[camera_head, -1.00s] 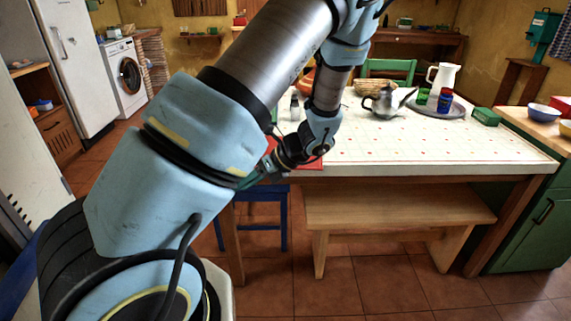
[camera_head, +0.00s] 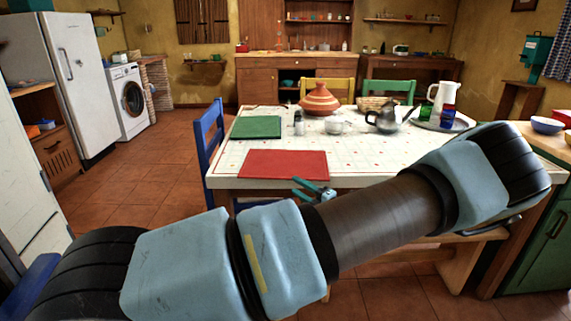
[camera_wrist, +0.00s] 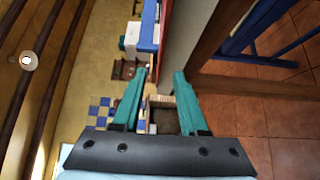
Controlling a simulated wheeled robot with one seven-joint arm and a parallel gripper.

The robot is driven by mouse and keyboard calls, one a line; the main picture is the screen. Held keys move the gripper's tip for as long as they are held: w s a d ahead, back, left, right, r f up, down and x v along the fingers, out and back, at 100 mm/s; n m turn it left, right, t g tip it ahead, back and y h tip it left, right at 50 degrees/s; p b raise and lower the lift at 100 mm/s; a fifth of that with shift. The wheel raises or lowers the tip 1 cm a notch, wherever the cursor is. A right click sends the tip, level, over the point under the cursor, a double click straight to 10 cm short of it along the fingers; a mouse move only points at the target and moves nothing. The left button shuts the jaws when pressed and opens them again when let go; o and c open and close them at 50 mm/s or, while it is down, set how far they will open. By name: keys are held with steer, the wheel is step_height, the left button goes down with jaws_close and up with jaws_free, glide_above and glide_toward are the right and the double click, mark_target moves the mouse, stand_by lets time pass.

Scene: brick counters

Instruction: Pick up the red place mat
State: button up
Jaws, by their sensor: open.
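The red place mat (camera_head: 283,164) lies flat on the white-topped table (camera_head: 350,150), close to its front edge. In the wrist view a thin red strip (camera_wrist: 166,14) at the top looks like the mat's edge, beside the pale table edge (camera_wrist: 180,40). My gripper (camera_head: 309,189) is at the table's front edge, just below and right of the mat's near right corner, apart from the mat as far as I can tell. Its teal fingers are open in the wrist view (camera_wrist: 160,72), with nothing held between them.
A green place mat (camera_head: 256,127) lies behind the red one. A shaker (camera_head: 299,124), white cup (camera_head: 334,125), orange tagine (camera_head: 320,100) and metal teapot (camera_head: 384,118) stand further back. A blue chair (camera_head: 208,135) is at the table's left. A wooden bench (camera_head: 462,257) is in front.

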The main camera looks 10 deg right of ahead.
mark_target(287, 179)
steer(key=shift+p+x, duration=0.55)
steer(key=shift+x, duration=2.25)
steer(key=shift+d, duration=0.1)
jaws_close()
